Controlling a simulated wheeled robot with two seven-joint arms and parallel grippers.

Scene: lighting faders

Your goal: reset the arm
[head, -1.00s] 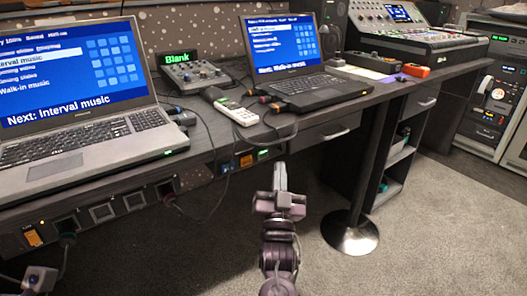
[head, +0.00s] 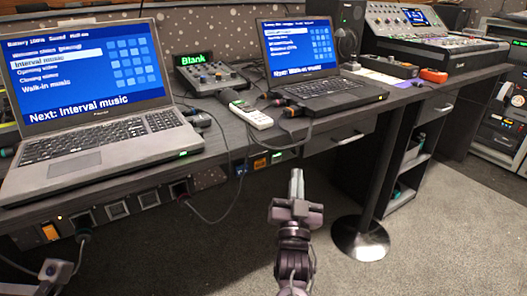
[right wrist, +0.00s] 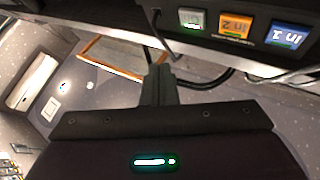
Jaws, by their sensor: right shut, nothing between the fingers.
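My right arm rises from the bottom of the head view. Its gripper (head: 297,180) is shut and empty, in front of the desk (head: 225,160) and over the carpet. In the right wrist view, the closed fingers (right wrist: 158,84) point away from the camera below the desk's edge, with nothing between them. A part of my left gripper (head: 56,270) shows at the lower left corner of the head view. Its fingers are too unclear to tell whether they are open.
Two laptops (head: 95,135) (head: 325,95), a small box reading Blank (head: 205,72), a white remote (head: 250,115) and a mixing console (head: 420,45) stand on the desk. Sockets (right wrist: 238,26) and cables line its front. A round-footed post (head: 360,238) stands right of my right gripper.

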